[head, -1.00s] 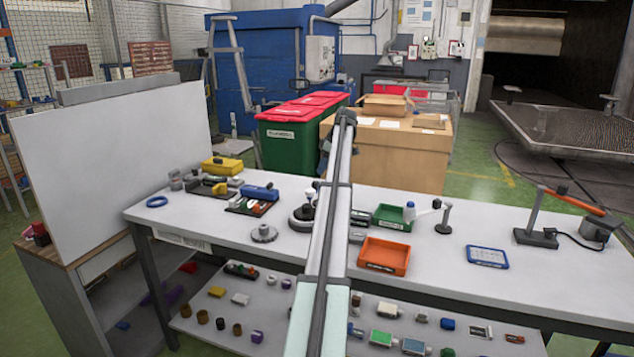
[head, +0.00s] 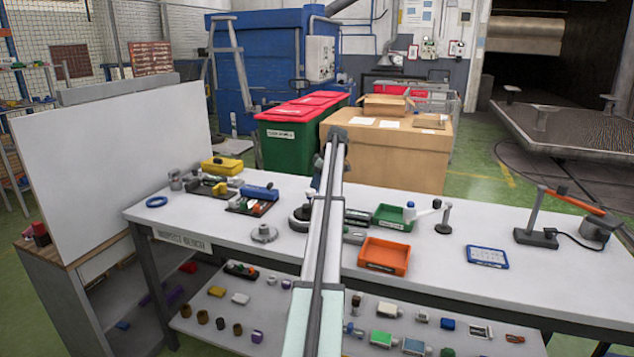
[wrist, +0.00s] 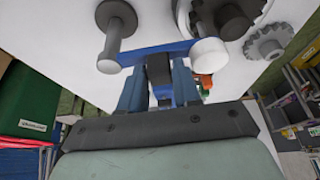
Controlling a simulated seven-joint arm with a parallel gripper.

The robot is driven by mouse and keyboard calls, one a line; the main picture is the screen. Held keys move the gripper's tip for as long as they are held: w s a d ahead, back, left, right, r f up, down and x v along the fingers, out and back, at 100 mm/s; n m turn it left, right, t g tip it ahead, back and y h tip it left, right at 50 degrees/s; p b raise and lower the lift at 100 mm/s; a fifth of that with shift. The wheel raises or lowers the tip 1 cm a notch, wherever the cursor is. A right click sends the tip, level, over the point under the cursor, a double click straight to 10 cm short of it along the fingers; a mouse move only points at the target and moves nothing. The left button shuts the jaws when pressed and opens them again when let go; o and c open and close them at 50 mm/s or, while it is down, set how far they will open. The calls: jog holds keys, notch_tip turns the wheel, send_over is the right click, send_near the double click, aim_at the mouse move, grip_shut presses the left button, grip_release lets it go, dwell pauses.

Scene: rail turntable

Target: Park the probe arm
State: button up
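In the wrist view the probe arm (wrist: 180,50) is a blue bar. It runs from a grey post (wrist: 115,35) on the left to a white cylinder (wrist: 208,54) beside the dark turntable (wrist: 232,18). A dark block (wrist: 158,68) on the bar sits between the two blue fingers of my gripper (wrist: 159,82). The fingers are close on both sides of it; I cannot tell whether they press on it. In the head view my arm hides the probe arm, and only the left part of the turntable (head: 299,218) shows.
A grey gear (head: 264,234) lies left of the turntable. An orange tray (head: 385,256), a green tray (head: 393,217) and a second post (head: 443,222) with a white arm stand to the right. A blue-framed card (head: 487,256) lies further right. The bench's front right is clear.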

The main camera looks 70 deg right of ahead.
grip_shut()
jog(key=shift+s+d+n, duration=0.1)
jog(key=shift+n, duration=0.2)
jog(key=s+d+n+y, duration=0.1)
jog(key=n, duration=0.2)
jog(key=s+d+n+g+y, duration=0.1)
jog(key=s+n, duration=0.1)
jog(key=n, duration=0.1)
jog(key=s+n+y, duration=0.1)
jog(key=n, duration=0.2)
jog(key=shift+s+d+n+g+y, duration=0.15)
jog(key=shift+d+n+g+y, duration=0.15)
jog(key=shift+d+n, duration=0.1)
dwell(0.5)
jog(key=shift+o, duration=0.8)
grip_release()
jog(key=shift+s, duration=0.1)
